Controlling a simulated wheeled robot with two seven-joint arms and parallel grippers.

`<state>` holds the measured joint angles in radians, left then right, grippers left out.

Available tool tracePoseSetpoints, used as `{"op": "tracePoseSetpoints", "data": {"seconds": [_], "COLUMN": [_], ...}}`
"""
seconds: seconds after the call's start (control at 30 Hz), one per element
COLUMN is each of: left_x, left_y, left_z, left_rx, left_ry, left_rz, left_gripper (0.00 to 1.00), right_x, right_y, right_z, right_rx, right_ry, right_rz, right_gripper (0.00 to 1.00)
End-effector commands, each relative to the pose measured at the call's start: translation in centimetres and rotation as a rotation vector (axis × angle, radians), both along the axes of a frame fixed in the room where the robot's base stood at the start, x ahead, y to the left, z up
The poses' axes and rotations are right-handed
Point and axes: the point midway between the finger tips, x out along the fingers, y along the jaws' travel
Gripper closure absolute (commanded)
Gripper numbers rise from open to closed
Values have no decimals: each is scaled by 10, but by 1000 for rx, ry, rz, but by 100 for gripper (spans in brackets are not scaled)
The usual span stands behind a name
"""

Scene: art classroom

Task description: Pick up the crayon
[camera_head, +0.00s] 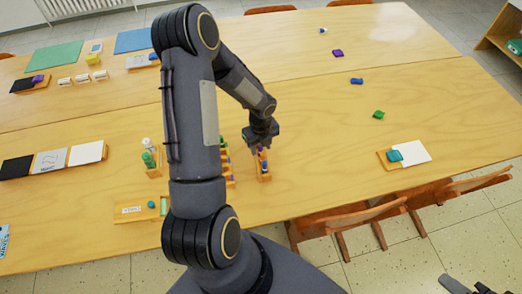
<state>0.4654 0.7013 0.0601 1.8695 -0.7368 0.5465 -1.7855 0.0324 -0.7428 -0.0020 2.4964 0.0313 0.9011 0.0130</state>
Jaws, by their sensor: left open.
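My left gripper (262,146) points down over a small wooden holder (264,178) near the middle of the table, its fingers open. Small purple and blue pieces (264,166) stand in this holder right below the fingertips. They may be crayons, but they are too small to tell apart. I cannot tell whether the fingers touch or surround one. A second wooden holder (230,181) with small coloured pieces is partly hidden behind my left arm.
Green-capped bottles (148,158) stand left of my arm, by a wooden box with a label (131,211). Black and white sheets lie farther left. A small tray with white paper (415,151) lies at right. Chairs (345,222) stand at the near edge. The table's right side is mostly clear.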

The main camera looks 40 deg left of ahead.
Motion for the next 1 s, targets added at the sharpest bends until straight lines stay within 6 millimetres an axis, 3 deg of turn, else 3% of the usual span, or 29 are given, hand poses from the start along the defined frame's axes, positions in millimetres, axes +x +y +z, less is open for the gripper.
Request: {"op": "tracePoseSetpoints", "data": {"seconds": [0.23, 0.57, 0.87, 1.0], "left_x": [0, 0, 0, 1], "left_y": [0, 0, 1, 1], "left_z": [-2, -1, 1, 17], "left_rx": [0, 0, 1, 2], "left_ry": [-1, -1, -2, -4], "left_rz": [1, 1, 1, 2], "left_gripper": [59, 100, 100, 100], "right_x": [0, 0, 0, 0], "right_y": [0, 0, 0, 0], "right_z": [0, 0, 0, -2], "right_rx": [0, 0, 0, 0], "right_ry": [0, 0, 0, 0], "right_rz": [0, 0, 0, 0], "right_gripper": [64, 64, 64, 64]}}
